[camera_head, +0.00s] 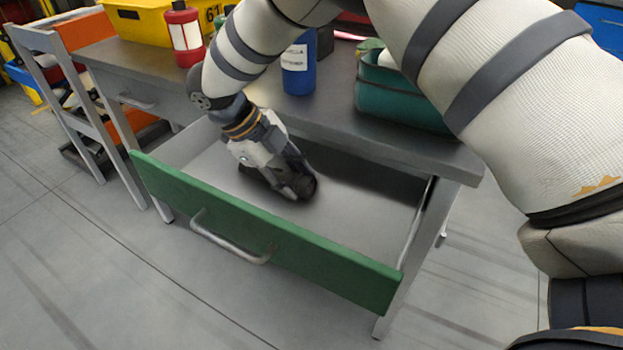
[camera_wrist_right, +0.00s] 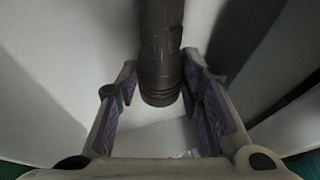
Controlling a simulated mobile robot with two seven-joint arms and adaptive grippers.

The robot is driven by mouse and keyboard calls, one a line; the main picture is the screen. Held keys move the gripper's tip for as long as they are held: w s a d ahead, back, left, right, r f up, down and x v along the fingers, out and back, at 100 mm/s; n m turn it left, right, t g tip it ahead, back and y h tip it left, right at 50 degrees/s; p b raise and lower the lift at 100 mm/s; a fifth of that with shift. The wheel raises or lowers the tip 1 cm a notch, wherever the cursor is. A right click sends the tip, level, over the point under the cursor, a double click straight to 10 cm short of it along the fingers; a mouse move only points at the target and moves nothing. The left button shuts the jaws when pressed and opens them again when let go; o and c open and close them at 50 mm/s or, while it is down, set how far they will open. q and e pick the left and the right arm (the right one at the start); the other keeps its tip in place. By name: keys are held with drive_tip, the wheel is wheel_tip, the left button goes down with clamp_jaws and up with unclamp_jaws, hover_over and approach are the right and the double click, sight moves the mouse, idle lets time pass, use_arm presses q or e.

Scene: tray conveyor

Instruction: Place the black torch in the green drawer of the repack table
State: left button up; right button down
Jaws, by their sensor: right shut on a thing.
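The green drawer (camera_head: 330,266) of the repack table (camera_head: 330,135) is pulled open, with its grey inside showing. My right gripper (camera_head: 290,180) reaches down into the drawer space, over the drawer's floor. In the right wrist view my right gripper (camera_wrist_right: 160,85) is shut on the black torch (camera_wrist_right: 160,45), a dark cylinder between the purple finger pads. In the head view the torch is mostly hidden by the dark gripper. I cannot tell whether the torch touches the drawer floor. My left gripper is not in view.
The drawer's front panel and side walls surround my gripper. The drawer floor to the right is bare.

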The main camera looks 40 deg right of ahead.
sight(313, 180)
drive_tip(key=d, duration=0.1)
drive_tip(key=s+d, duration=0.1)
drive_tip(key=d+p, duration=0.1)
drive_tip(key=shift+s+d+r, duration=0.15)
drive_tip(key=shift+s+r, duration=0.2)
drive_tip(key=shift+r, duration=0.05)
drive_tip(key=shift+s+d+f, duration=0.1)
drive_tip(key=shift+f, duration=0.8)
drive_tip(key=c, duration=1.1)
unclamp_jaws()
drive_tip(key=v, duration=1.2)
